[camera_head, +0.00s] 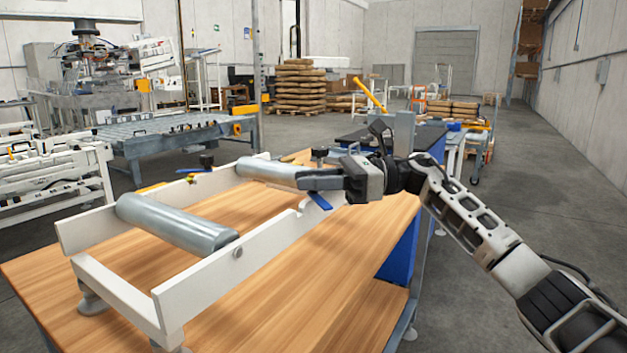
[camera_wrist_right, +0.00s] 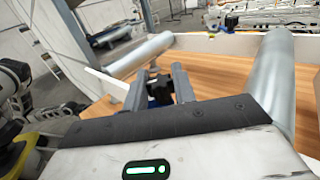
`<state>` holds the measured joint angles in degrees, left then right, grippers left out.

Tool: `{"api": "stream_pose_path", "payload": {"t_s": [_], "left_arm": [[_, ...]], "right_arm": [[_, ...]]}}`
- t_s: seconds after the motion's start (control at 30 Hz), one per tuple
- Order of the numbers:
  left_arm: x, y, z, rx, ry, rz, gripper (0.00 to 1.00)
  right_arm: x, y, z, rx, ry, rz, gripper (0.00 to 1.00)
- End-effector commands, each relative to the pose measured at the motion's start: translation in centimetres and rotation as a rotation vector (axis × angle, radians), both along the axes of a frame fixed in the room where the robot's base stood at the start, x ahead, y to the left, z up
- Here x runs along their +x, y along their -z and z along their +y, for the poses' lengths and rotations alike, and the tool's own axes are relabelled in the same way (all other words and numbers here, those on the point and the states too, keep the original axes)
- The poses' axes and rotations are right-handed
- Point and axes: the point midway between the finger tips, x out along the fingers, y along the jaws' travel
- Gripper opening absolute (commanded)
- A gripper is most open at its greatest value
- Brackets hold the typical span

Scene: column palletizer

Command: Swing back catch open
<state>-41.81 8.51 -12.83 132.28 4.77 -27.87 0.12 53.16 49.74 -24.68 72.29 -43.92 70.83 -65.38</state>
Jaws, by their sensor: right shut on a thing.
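A white roller frame (camera_head: 225,285) lies on the wooden bench top, with a near steel roller (camera_head: 178,226) and a far steel roller (camera_head: 270,172) across it. My right gripper (camera_head: 302,180) is at the far roller's right end. In the right wrist view its two fingers (camera_wrist_right: 158,90) are on either side of a black knob-like part (camera_wrist_right: 159,92), and they appear shut on it. A small blue lever (camera_head: 320,201) shows below the gripper at the right rail. Which part is the back catch is not clear. My left gripper is not in view.
The wooden bench top (camera_head: 330,255) is clear to the right of the frame. A small yellow and blue part (camera_head: 195,178) is at the frame's left rail. A dark surface and a grey post (camera_head: 403,133) stand behind my right wrist.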

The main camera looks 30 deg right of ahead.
Motion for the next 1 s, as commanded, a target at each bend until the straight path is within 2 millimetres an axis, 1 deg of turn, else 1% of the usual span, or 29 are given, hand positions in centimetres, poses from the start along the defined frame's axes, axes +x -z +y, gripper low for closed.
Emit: {"api": "stream_pose_path", "payload": {"t_s": [0.17, 0.2, 0.23, 0.27, 0.53, 0.67, 0.77, 0.87, 1.0], "left_arm": [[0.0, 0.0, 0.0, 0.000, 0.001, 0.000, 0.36], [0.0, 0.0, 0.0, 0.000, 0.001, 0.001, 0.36], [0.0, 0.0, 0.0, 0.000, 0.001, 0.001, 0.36], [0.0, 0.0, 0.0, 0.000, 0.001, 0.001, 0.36], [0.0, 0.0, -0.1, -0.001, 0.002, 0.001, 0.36], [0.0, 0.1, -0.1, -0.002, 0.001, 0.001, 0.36], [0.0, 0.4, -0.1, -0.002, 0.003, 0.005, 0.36], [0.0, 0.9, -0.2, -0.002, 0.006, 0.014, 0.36], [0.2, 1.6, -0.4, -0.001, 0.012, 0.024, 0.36]], "right_arm": [[0.0, -0.1, 0.0, 0.001, 0.002, -0.003, 0.04], [0.0, -0.1, 0.0, 0.001, 0.003, -0.003, 0.32], [0.0, -0.1, 0.0, 0.001, 0.003, -0.003, 0.40], [0.0, -0.1, 0.0, 0.001, 0.003, -0.003, 0.46], [0.0, 0.0, -0.1, 0.001, 0.002, -0.001, 0.46], [-0.2, 0.0, -0.9, 0.000, 0.005, -0.001, 0.46], [-0.7, 0.1, -2.3, 0.000, 0.006, -0.001, 0.46], [-1.5, 0.1, -4.4, 0.000, 0.007, 0.000, 0.46], [-2.6, 0.0, -7.8, 0.002, 0.008, -0.002, 0.46]]}}
